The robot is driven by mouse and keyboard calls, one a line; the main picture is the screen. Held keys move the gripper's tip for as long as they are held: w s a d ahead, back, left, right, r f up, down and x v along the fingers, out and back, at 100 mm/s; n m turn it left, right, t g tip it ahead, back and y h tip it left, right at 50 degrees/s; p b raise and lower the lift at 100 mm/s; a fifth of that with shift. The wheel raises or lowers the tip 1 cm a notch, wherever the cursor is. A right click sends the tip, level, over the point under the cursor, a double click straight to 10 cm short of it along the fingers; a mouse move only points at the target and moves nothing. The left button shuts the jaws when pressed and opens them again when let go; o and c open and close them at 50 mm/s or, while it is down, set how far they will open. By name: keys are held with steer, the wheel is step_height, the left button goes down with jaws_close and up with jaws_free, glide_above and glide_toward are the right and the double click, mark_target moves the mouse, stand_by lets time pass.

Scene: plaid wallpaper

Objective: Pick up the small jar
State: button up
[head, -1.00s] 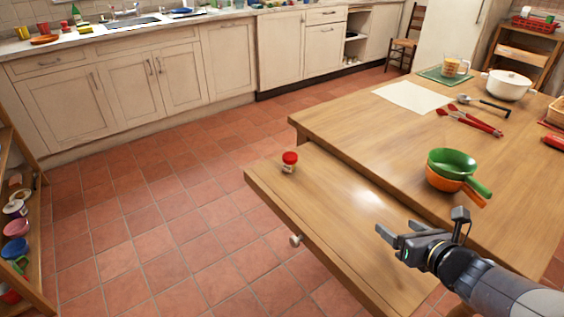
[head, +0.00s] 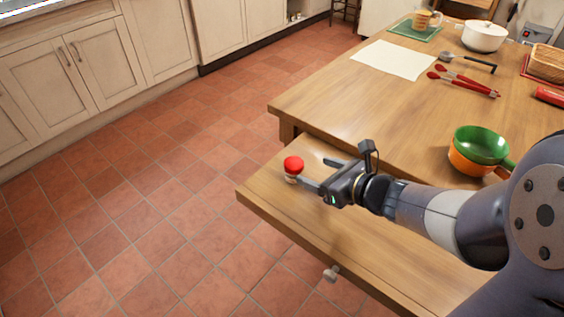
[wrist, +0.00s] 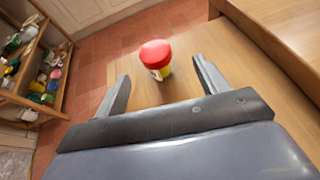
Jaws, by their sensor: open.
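The small jar (head: 292,170) has a red lid and stands upright near the left end of the lower wooden board that juts from the table. In the wrist view the jar (wrist: 156,60) shows its red lid and a yellowish body with a label, just beyond and between my fingertips. My gripper (head: 322,175) is open and points left at the jar, with its fingers close to it. In the wrist view my gripper (wrist: 163,82) has its two fingers spread on either side, with nothing between them. One fingertip overlaps the jar's base in the head view; I cannot tell whether they touch.
The higher table top (head: 400,115) lies behind my arm, with green and orange pans (head: 480,147), red tongs (head: 465,82), a ladle and a white pot (head: 484,36). A knob (head: 331,273) sticks out of the board's front. Tiled floor lies left.

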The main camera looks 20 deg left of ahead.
mark_target(296, 164)
steer(key=x, duration=0.4)
steer(key=shift+s+f, duration=0.1)
steer(key=shift+s+a+r+b+x, duration=0.1)
steer(key=shift+b+x, duration=0.15)
steer(key=shift+x, duration=1.2)
steer(key=shift+s+a+r+b+x, duration=0.1)
steer(key=shift+s+a+b+x, duration=0.1)
steer(key=shift+x, duration=1.25)
steer(key=shift+c, duration=0.3)
steer(key=shift+d, duration=0.1)
steer(key=c, duration=1.1)
steer(key=shift+r, duration=0.1)
